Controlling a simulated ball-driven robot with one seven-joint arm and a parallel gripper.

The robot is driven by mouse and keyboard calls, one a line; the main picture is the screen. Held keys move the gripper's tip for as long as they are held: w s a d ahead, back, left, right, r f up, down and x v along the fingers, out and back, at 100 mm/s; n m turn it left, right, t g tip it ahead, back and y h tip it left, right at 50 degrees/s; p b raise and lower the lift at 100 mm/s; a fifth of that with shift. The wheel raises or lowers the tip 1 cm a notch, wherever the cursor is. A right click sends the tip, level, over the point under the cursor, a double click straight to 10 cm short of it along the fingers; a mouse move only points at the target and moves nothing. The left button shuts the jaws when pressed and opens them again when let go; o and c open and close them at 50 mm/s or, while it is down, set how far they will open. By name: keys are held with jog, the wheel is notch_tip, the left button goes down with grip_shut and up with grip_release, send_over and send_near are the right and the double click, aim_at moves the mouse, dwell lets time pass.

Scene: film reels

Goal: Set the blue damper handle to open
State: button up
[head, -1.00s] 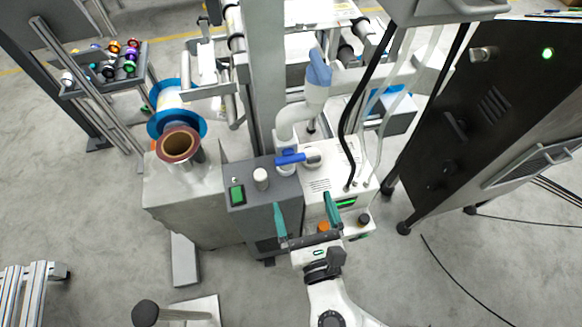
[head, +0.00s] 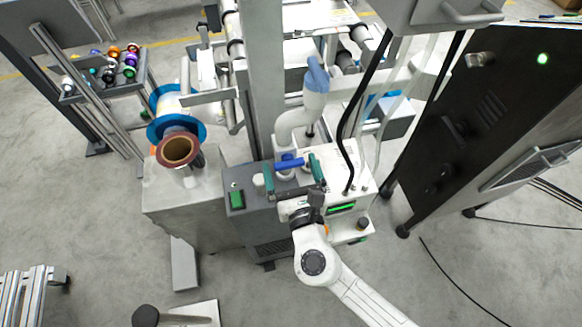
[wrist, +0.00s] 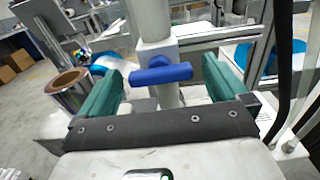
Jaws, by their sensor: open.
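The blue damper handle (head: 289,163) sits on the grey-white pipe (head: 291,130) above the machine's top, lying roughly crosswise. In the wrist view the blue handle (wrist: 161,74) lies between the two green fingers and beyond their base, nearly level and slightly tilted. My gripper (head: 293,178) is open, with one green finger to each side of the handle. In the wrist view my gripper (wrist: 160,85) shows a clear gap between each finger and the handle. I cannot tell how far the fingertips reach past the handle.
Black cables (head: 352,125) hang close on the right. A brown-rimmed reel core (head: 178,150) stands further left. A dark cabinet (head: 470,130) stands at the right.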

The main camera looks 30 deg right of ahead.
jog(key=c, duration=1.1)
jog(key=shift+o, duration=0.2)
jog(key=shift+m+b, duration=0.3)
jog(key=shift+b, duration=0.05)
jog(key=shift+f+m+b, duration=0.15)
jog(key=shift+m+b, duration=6.55)
jog(key=shift+m, duration=1.9)
